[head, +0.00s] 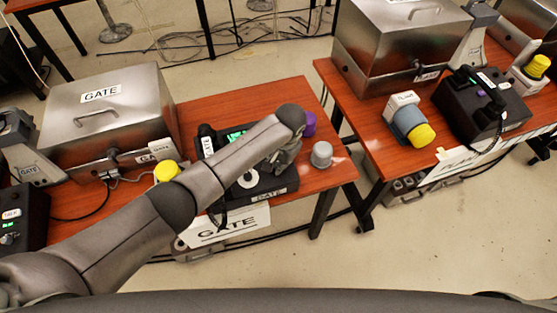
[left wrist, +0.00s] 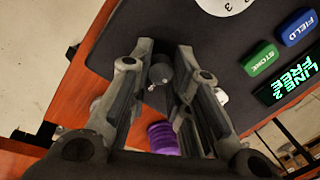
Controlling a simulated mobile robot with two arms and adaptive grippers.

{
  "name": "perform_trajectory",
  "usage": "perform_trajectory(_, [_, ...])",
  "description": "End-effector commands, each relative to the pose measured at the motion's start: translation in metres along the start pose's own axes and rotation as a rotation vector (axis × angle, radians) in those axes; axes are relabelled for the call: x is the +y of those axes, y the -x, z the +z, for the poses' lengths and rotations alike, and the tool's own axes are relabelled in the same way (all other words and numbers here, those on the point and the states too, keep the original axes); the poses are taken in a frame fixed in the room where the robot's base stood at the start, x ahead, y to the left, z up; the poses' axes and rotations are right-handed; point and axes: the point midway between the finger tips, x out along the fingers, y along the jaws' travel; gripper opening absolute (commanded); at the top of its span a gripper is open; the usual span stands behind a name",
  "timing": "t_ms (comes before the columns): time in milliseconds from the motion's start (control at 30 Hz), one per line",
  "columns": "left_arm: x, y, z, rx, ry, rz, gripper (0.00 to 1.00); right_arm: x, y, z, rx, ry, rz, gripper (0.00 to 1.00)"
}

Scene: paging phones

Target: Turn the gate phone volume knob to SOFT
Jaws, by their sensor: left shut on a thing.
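The gate phone (head: 262,193) is a black desk unit on the left red-brown table, with a GATE label on its front edge. My left arm crosses over it and hides much of its top. My left gripper (head: 279,161) is at the phone's right end. In the left wrist view the gripper (left wrist: 164,50) has its two fingers on either side of a small dark grey round knob (left wrist: 160,73) on the phone's black top, and is shut on it. The knob's pointer and any SOFT mark cannot be made out. My right gripper is not in view.
A purple cylinder (head: 310,123) and a grey cylinder (head: 322,154) stand close to the gripper on the table's right end. A yellow-topped object (head: 167,171) and a steel GATE box (head: 108,118) are left. Another black phone (head: 482,103) sits on the right table. The wrist view shows a lit display (left wrist: 287,82).

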Motion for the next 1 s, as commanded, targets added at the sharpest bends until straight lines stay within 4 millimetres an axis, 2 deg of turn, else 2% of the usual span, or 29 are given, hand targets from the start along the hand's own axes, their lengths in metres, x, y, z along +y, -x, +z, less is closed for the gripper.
perform_trajectory(500, [0.000, 0.004, -0.001, -0.007, 0.371, 0.028, 0.00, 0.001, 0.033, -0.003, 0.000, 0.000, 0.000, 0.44])
perform_trajectory(800, [-0.001, 0.003, -0.002, -0.010, 0.550, 0.038, 0.00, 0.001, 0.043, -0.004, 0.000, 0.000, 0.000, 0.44])
perform_trajectory(1000, [-0.002, 0.002, -0.002, -0.011, 0.611, 0.042, 0.00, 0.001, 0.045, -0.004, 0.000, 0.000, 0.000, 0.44])
